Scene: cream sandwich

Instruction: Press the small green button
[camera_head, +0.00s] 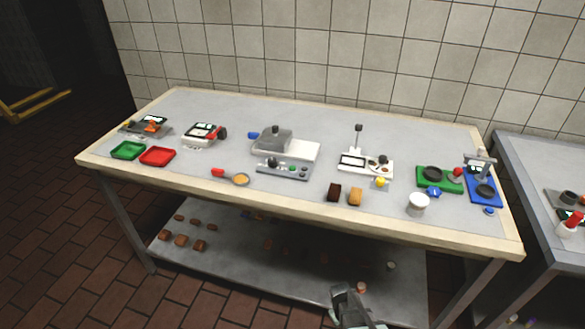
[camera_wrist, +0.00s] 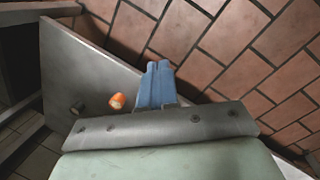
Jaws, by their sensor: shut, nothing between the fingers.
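A small green button (camera_head: 292,168) sits on the grey control panel (camera_head: 284,171) at the front of the white and grey machine (camera_head: 288,147) in the middle of the table. A dark round knob (camera_head: 273,163) is to its left on the same panel. My gripper (camera_head: 343,289) is at the bottom of the head view, in front of the table and away from the button. In the wrist view its blue fingers (camera_wrist: 160,66) are together with nothing between them. The button does not show in the wrist view.
Several brown pieces lie on the lower shelf (camera_head: 230,262). A second table (camera_head: 530,170) stands at right.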

